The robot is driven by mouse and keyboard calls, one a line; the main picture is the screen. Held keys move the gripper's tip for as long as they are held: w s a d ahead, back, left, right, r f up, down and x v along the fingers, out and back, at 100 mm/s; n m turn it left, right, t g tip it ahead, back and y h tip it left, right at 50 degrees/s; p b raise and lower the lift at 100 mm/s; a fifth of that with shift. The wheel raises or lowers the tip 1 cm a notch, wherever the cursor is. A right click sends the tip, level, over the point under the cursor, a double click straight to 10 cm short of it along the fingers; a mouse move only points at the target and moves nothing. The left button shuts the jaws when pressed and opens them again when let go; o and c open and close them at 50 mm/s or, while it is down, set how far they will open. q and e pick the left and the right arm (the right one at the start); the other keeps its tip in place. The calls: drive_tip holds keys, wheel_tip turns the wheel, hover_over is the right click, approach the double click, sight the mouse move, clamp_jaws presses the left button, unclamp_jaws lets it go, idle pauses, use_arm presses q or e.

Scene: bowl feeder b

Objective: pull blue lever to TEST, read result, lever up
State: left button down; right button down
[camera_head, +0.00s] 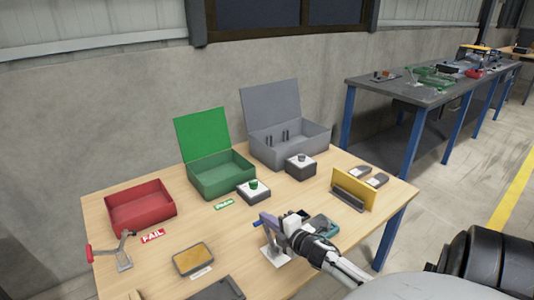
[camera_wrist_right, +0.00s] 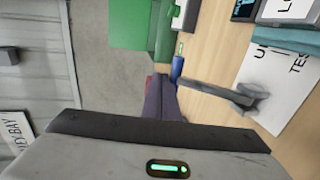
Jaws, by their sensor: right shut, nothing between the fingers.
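The blue lever handle (camera_head: 258,223) stands on a grey arm above a pale base plate (camera_head: 275,256) near the table's front. In the right wrist view the blue handle (camera_wrist_right: 177,68) sits at my fingertips, and its grey arm runs right to a pivot. The white plate (camera_wrist_right: 278,75) there carries partly cut-off lettering, including "TES". My right gripper (camera_head: 268,218) is shut and empty beside the handle; I cannot tell whether they touch. A teal device (camera_head: 323,225) is partly hidden behind my right arm. No result is readable. My left gripper is not in view.
A red-handled lever (camera_head: 90,253) stands at the left near a red bin (camera_head: 142,206) and a FAIL label. Open green (camera_head: 222,178) and grey (camera_head: 290,150) boxes stand behind, with two button boxes before them. A yellow panel (camera_head: 354,188) stands right; a yellow-topped block (camera_head: 193,259) lies in front.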

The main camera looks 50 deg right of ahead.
drive_tip(key=shift+r, duration=0.1)
drive_tip(key=s+a+r+p, duration=0.2)
drive_tip(key=s+r+p, duration=0.3)
drive_tip(key=s+r, duration=0.4)
drive_tip(key=shift+s+a+r, duration=0.15)
drive_tip(key=shift+s+r, duration=0.05)
drive_tip(key=shift+r, duration=0.3)
idle(0.3)
drive_tip(key=s+a+f+m+g+y, duration=0.1)
drive_tip(key=s+a+f+m+g, duration=0.2)
drive_tip(key=a+f, duration=0.4)
drive_tip(key=s+a+f+m+y, duration=0.1)
drive_tip(key=s+a+f+m, duration=0.3)
drive_tip(key=a, duration=0.5)
drive_tip(key=s+a+f+m+g+y, duration=0.1)
drive_tip(key=s+a+f+m+y, duration=0.1)
drive_tip(key=a, duration=0.7)
drive_tip(key=s+a+f+m+g+y, duration=0.2)
drive_tip(key=s+a+f+m, duration=0.1)
drive_tip(key=a, duration=0.7)
drive_tip(key=shift+s+m, duration=0.7)
drive_tip(key=shift+s, duration=0.3)
